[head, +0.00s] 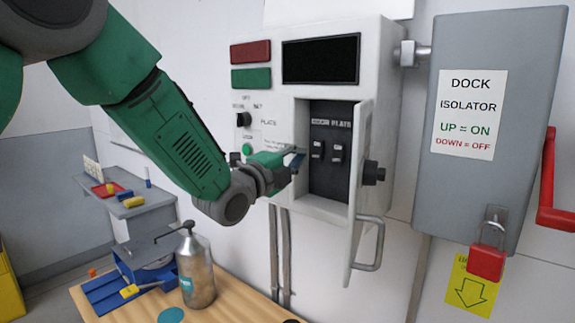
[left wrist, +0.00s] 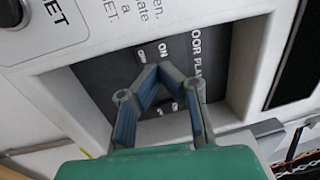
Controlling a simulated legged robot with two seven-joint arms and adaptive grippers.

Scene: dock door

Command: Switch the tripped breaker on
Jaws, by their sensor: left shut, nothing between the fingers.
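The breaker recess (head: 330,180) in the white control box is open, with its door (head: 360,165) swung out to the right. Inside are two dark breakers, a left one (head: 318,150) and a right one (head: 338,153). I cannot tell from their levers which one is tripped. My left gripper (head: 298,160) is shut and empty at the left edge of the recess, left of the breakers. In the left wrist view its fingertips (left wrist: 158,72) meet in front of the dark breaker panel (left wrist: 100,80) and partly hide the breakers. My right gripper is not in view.
The open door and its handle (head: 370,245) stick out at the right. A grey dock isolator box (head: 490,190) with a red padlock (head: 487,262) hangs further right. A metal bottle (head: 197,270) stands on the wooden table (head: 235,300) below.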

